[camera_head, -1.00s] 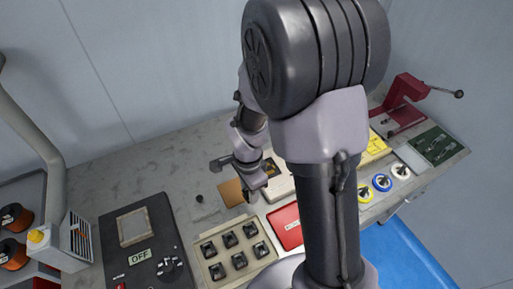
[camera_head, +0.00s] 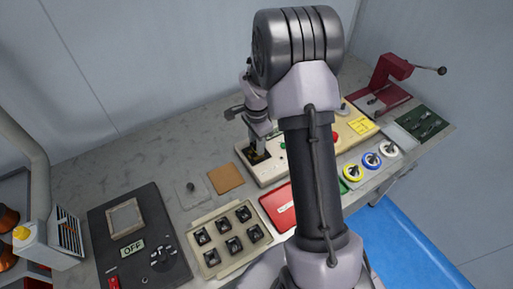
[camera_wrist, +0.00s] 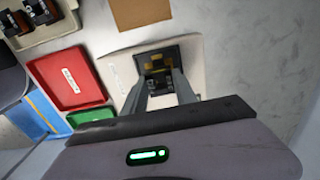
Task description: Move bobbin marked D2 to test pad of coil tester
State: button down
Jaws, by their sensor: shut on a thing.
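My gripper (camera_wrist: 161,82) is shut on a small dark bobbin with yellowish parts (camera_wrist: 158,66), seen between the fingers in the wrist view. No marking on it can be read. The bobbin is at a dark square recess (camera_wrist: 183,50) in a cream device (camera_wrist: 118,74); I cannot tell whether it touches the bottom. In the head view my gripper (camera_head: 258,148) is at the left end of the cream device (camera_head: 272,174), and my arm hides much of it. A black unit with a pale square pad (camera_head: 125,219) and an "OFF" display stands at the left.
A beige tray (camera_head: 211,263) holds several black bobbins. A red tray (camera_head: 272,209) lies beside it, and a brown square pad (camera_head: 226,178) behind. Yellow, blue and white spools (camera_head: 371,160) and a dark red hand press (camera_head: 385,80) are at the right. The back left bench is clear.

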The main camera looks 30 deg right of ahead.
jog(key=shift+f, duration=0.95)
jog(key=shift+r, duration=0.15)
jog(key=c, duration=1.4)
grip_release()
jog(key=shift+f, duration=0.2)
jog(key=o, duration=0.4)
